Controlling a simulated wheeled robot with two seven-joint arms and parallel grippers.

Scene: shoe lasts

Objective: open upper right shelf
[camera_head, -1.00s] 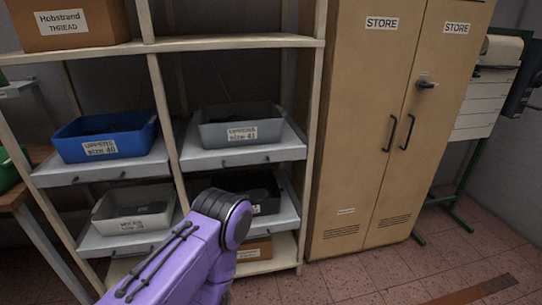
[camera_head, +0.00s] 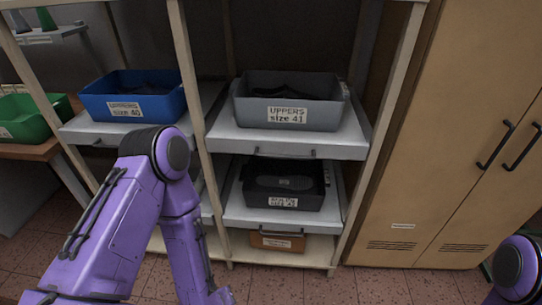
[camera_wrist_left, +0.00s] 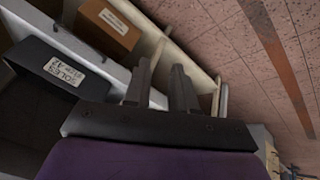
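The upper right shelf (camera_head: 225,138) is a light grey pull-out tray with a small dark handle at the middle of its front edge. It carries a grey bin labelled UPPERS size 41 (camera_head: 320,115). The shelf looks pushed in. My left arm reaches down in front of the left part of the rack, and its gripper is not clear in the head view. In the left wrist view my left gripper (camera_wrist_left: 162,80) has its two fingers apart with nothing between them, near the lower right tray. My right gripper is out of view; only part of the right arm shows at the right edge.
A lower right tray (camera_head: 235,213) holds a black bin (camera_head: 305,198), with a brown box (camera_head: 277,242) below. A blue bin (camera_head: 170,103) stands on the upper left tray. Rack posts flank the shelf; a tan cabinet (camera_head: 450,130) stands right. The floor in front is clear.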

